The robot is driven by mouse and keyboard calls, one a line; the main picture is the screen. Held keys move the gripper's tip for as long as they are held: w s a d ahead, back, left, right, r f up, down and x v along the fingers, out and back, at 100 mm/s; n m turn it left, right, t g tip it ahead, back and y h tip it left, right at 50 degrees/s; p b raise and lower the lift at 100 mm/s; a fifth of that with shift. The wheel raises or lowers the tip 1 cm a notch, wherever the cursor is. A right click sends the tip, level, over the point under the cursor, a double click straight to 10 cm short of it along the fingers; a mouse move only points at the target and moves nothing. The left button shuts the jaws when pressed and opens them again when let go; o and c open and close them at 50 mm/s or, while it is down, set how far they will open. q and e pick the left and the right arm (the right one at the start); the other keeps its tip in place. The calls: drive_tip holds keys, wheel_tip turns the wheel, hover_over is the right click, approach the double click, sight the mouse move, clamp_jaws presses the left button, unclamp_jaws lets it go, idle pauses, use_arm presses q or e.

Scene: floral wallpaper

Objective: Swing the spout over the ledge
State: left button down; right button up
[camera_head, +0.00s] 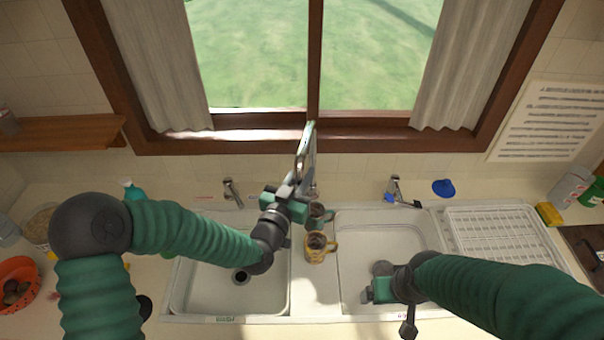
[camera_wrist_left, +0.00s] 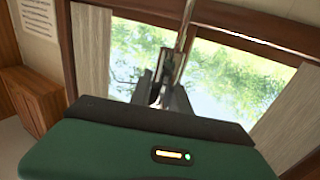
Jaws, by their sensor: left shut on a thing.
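The metal spout (camera_head: 306,147) rises in the middle of the head view, in front of the window's centre post. It also shows as a shiny bar in the left wrist view (camera_wrist_left: 187,32). My left gripper (camera_head: 299,181) is shut on the spout; its dark fingers (camera_wrist_left: 165,82) meet the bar in the wrist view. The spout's base is partly hidden behind my gripper. The pale ledge (camera_head: 303,295) between the two basins lies below, bearing a yellow mug (camera_head: 316,256) and a grey-green mug (camera_head: 327,219). My right gripper (camera_head: 372,291) is low over the right basin; its jaws are unclear.
The left basin (camera_head: 205,293) and right basin (camera_head: 388,225) flank the ledge. Small taps stand behind them at left (camera_head: 231,191) and right (camera_head: 394,187). A white drying rack (camera_head: 500,240) is at right, and an orange bowl (camera_head: 18,270) is at far left.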

use_arm(q)
drive_tip(key=d+b, duration=0.2)
drive_tip(key=d, duration=0.2)
drive_tip(key=shift+s+d, duration=0.1)
drive_tip(key=shift+d, duration=0.2)
drive_tip(key=c, duration=1.4)
unclamp_jaws()
drive_tip(key=shift+o, duration=0.8)
drive_tip(key=shift+w+a+f, duration=0.1)
drive_tip(key=shift+w+a, duration=0.1)
drive_tip(key=shift+s+b, duration=0.1)
drive_tip(key=shift+b, duration=0.2)
